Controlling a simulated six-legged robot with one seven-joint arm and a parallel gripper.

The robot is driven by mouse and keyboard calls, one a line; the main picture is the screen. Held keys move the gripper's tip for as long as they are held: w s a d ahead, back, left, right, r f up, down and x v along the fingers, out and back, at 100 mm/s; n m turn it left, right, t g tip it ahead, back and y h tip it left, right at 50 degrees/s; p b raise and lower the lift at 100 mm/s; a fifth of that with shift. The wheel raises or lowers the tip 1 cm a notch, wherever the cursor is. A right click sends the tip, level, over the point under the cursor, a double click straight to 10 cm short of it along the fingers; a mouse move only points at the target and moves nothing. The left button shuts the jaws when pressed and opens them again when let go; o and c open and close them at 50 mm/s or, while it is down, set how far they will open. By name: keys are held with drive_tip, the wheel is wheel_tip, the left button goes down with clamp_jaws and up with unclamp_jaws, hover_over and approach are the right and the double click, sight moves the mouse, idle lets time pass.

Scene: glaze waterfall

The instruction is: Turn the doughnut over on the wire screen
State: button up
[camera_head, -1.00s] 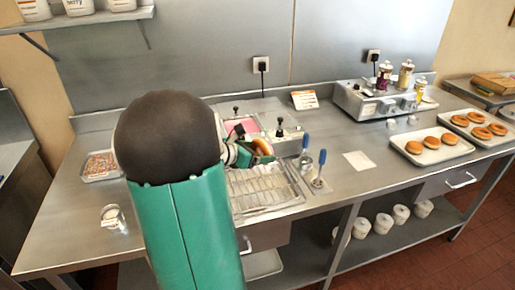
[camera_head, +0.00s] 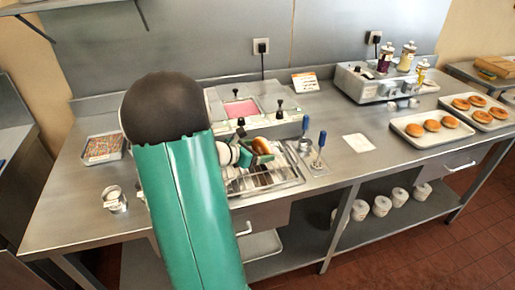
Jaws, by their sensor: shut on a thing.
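My gripper (camera_head: 256,152) is shut on a golden-brown doughnut (camera_head: 262,145), which is tilted on edge. The doughnut is over the back part of the wire screen (camera_head: 288,180), a metal rack in a shallow tray on the steel counter. My green arm with its dark joint hides the left part of the screen. I cannot tell whether the doughnut touches the wires. Dark patches show on or under the wires below my gripper.
A pink glaze basin (camera_head: 241,109) lies behind the screen. Blue-handled tools (camera_head: 320,145) stand right of it. Trays of doughnuts (camera_head: 432,126) are at the right, a sprinkle tray (camera_head: 103,147) and metal cup (camera_head: 114,199) at the left. Bare counter surrounds a white paper (camera_head: 358,143).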

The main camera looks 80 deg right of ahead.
idle(0.4)
drive_tip(key=o, duration=0.9)
drive_tip(key=shift+w+a, duration=0.1)
drive_tip(key=shift+w+a, duration=0.75)
drive_tip(key=shift+a, duration=0.2)
drive_tip(key=shift+w+a, duration=0.7)
drive_tip(key=shift+a, duration=0.3)
drive_tip(key=shift+w+a, duration=0.75)
drive_tip(key=shift+a, duration=0.2)
wheel_tip(320, 180, up, 8)
drive_tip(key=w+a, duration=0.1)
drive_tip(key=a, duration=0.1)
drive_tip(key=shift+w+a, duration=0.2)
drive_tip(key=shift+w, duration=0.2)
